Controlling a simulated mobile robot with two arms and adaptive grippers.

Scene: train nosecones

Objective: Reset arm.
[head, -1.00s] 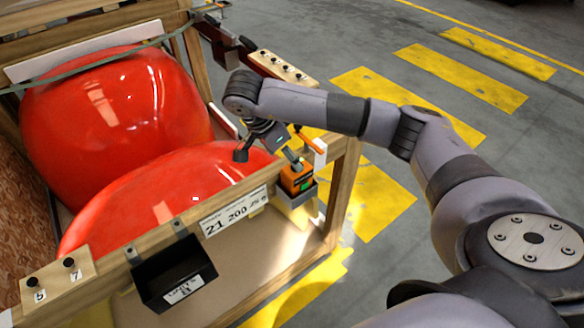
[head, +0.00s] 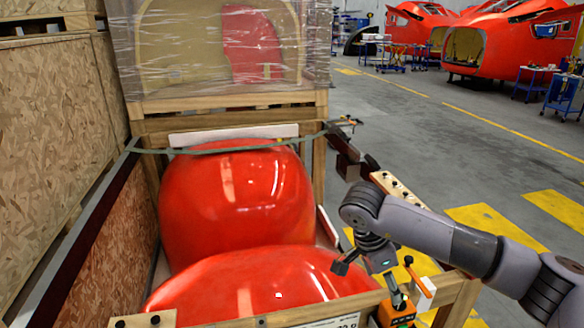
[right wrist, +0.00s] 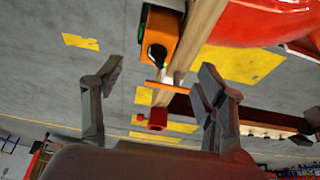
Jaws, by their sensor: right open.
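My right gripper (head: 368,272) is at the right rail of the wooden crate, above and beside an orange and black device (head: 397,312). In the right wrist view its two dark fingers stand wide apart (right wrist: 160,72) with nothing held between them. The orange device (right wrist: 160,35) shows beyond the fingertips in that view, on the end of a wooden beam. My right arm (head: 425,228) reaches in from the right, bent at the elbow. My left gripper and arm are out of view.
The crate holds large glossy red nosecones (head: 235,200), with a green strap (head: 225,148) across the back one. A wrapped crate (head: 220,60) stands behind. A chipboard wall (head: 50,150) closes the left. Grey floor (head: 415,130) with yellow markings lies open at right.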

